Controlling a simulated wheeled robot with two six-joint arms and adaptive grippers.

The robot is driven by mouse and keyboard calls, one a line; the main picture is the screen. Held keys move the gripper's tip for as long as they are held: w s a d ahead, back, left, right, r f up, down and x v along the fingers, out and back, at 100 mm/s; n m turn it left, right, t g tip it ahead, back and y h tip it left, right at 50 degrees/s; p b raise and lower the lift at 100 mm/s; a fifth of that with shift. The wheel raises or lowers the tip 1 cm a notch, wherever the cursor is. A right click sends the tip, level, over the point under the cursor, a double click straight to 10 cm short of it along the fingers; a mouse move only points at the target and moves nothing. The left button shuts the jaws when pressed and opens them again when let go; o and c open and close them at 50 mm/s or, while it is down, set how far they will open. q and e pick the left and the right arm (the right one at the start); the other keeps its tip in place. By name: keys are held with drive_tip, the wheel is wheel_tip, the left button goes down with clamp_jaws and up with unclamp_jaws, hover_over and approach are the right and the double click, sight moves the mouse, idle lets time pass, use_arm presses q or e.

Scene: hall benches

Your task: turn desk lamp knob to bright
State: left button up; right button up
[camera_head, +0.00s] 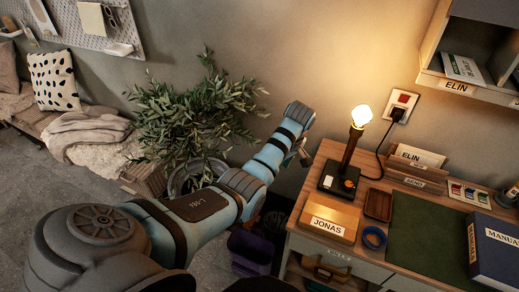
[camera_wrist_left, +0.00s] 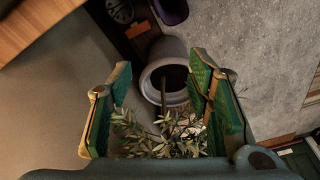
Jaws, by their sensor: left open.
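The desk lamp (camera_head: 346,152) stands upright on the wooden desk, with a bare bulb (camera_head: 361,115) that glows warm. On its dark base is a small orange-red knob (camera_head: 348,184); its setting is too small to read. My left arm reaches in from the left, and my left gripper (camera_head: 303,154) is to the left of the lamp, apart from it, small and partly hidden by the wrist. In the left wrist view my left gripper (camera_wrist_left: 163,85) has its green-padded fingers spread wide with nothing gripped. The lamp does not show there. My right gripper is not in view.
A JONAS box (camera_head: 330,219), a small brown tray (camera_head: 378,204), a blue ring (camera_head: 373,237), a green mat (camera_head: 430,240) and a blue MANUAL binder (camera_head: 494,252) crowd the desk. A black cord runs to the wall socket (camera_head: 401,104). A potted plant (camera_head: 197,125) stands behind my arm.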

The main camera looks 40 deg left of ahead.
use_arm(q)
drive_tip(key=shift+n+y, duration=0.3)
drive_tip(key=a, duration=0.1)
drive_tip(key=s+a, duration=0.1)
drive_tip(key=a, duration=0.3)
drive_tip(key=shift+s+r, duration=0.15)
drive_tip(key=shift+r, duration=0.1)
drive_tip(key=w+f+m+t, duration=0.1)
drive_tip(key=w+m+t, duration=0.4)
drive_tip(key=w+m, duration=0.3)
wheel_tip(320, 180, down, 9)
drive_tip(key=d+m+t, duration=0.1)
drive_tip(key=d+m, duration=0.1)
drive_tip(key=m, duration=0.1)
drive_tip(key=s+d+f+m+h, duration=0.1)
drive_tip(key=s+d+f+m, duration=0.25)
drive_tip(key=s+f, duration=1)
drive_tip(key=s+d+f+g, duration=0.1)
drive_tip(key=s+f, duration=0.4)
drive_tip(key=s, duration=0.8)
drive_tip(key=s+d+f+m+g, duration=0.1)
drive_tip(key=s+f, duration=0.4)
drive_tip(key=s, duration=0.8)
drive_tip(key=s+d+f+m+g+h, duration=0.1)
drive_tip(key=s+f, duration=0.4)
drive_tip(key=s, duration=0.8)
drive_tip(key=shift+s+d+f+g, duration=0.15)
drive_tip(key=shift+d+g, duration=0.7)
drive_tip(key=shift+g, duration=0.05)
